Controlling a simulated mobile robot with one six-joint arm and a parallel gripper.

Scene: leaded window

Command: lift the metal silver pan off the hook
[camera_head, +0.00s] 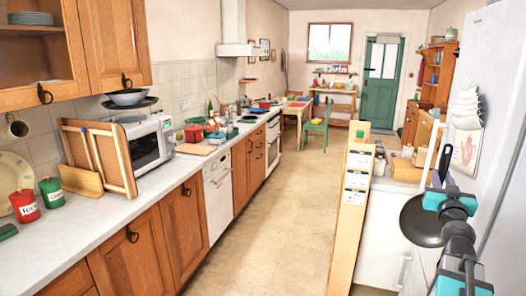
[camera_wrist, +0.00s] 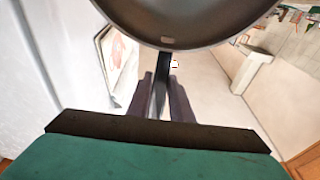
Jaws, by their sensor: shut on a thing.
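The pan (camera_head: 419,222) looks dark grey in the head view, at the right beside my arm. In the wrist view its round grey body (camera_wrist: 185,22) fills the top, and its dark handle (camera_wrist: 161,92) runs down from it. My gripper (camera_wrist: 161,82) is shut on that handle, one dark finger on each side. In the head view my arm covers part of the pan and the grip. I cannot make out the hook, nor tell whether the pan touches it.
A white fridge-like surface (camera_head: 500,60) stands close at the right, with a picture (camera_head: 465,150) on it. A wooden shelf unit (camera_head: 350,205) stands left of the pan. A long counter (camera_head: 110,215) lines the left wall. The floor (camera_head: 270,220) between is clear.

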